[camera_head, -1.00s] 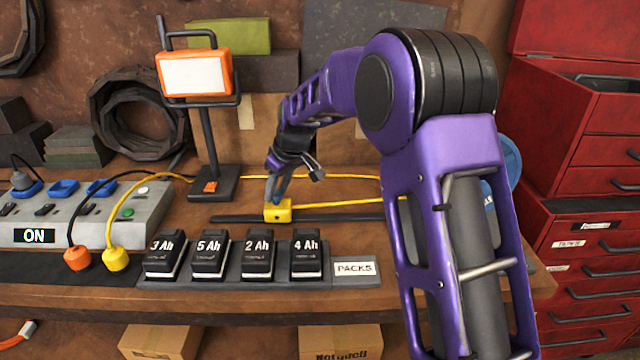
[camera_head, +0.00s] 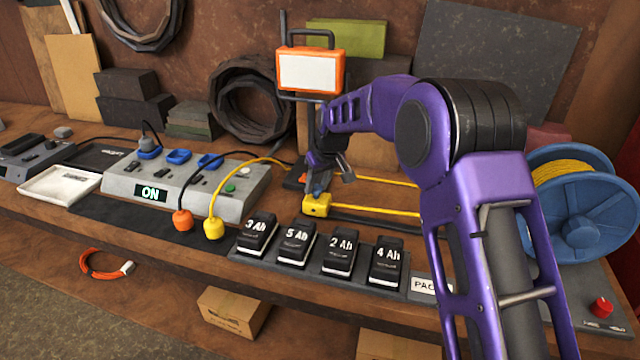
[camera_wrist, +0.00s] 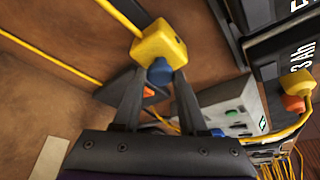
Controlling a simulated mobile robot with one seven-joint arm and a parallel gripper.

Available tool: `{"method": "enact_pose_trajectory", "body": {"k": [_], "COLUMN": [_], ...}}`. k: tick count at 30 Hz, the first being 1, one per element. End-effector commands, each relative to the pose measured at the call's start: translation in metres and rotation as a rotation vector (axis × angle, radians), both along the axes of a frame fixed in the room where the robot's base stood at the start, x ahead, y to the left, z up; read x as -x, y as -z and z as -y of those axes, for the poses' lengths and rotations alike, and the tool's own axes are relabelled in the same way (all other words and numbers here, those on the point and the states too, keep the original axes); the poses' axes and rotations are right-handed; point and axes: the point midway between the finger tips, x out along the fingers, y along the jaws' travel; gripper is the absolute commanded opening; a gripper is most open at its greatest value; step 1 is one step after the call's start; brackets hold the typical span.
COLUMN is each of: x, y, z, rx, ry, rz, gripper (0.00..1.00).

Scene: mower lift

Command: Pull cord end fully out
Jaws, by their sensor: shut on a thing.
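The cord end is a yellow block (camera_head: 317,206) with a blue grip on top, low over the bench behind the battery packs. A yellow cord (camera_head: 375,211) runs from it to the right and passes behind my arm. My gripper (camera_head: 318,188) points down and is shut on the blue grip. In the wrist view the yellow block (camera_wrist: 160,44) lies just beyond the fingertips, with the blue grip (camera_wrist: 160,72) between the fingers of my gripper (camera_wrist: 160,78). I cannot tell whether the block touches the bench or the dark strip near it.
A blue reel (camera_head: 580,205) wound with yellow cord stands at the right. Battery packs (camera_head: 340,252) line the front of the bench. A work light (camera_head: 310,70) stands behind my gripper. A power strip (camera_head: 225,185) reading ON, with orange and yellow plugs, lies to the left.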

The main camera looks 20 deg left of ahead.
Motion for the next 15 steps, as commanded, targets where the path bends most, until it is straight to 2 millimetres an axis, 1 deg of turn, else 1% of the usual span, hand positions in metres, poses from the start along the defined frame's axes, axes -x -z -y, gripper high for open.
{"method": "enact_pose_trajectory", "body": {"k": [1,2,3,7,15], "x": [0.0009,0.0010,0.0010,0.0009,0.0005], "y": [-0.0022,-0.0022,-0.0023,-0.0020,-0.0015], "z": [-0.0058,-0.0060,-0.0061,-0.0051,-0.0032], "rx": [-0.010,-0.011,-0.011,-0.009,-0.006], "ry": [-0.004,-0.004,-0.005,-0.005,-0.003], "rz": [0.004,0.004,0.005,0.004,0.003], "gripper": [0.00,0.00,0.47,0.70,0.71]}}
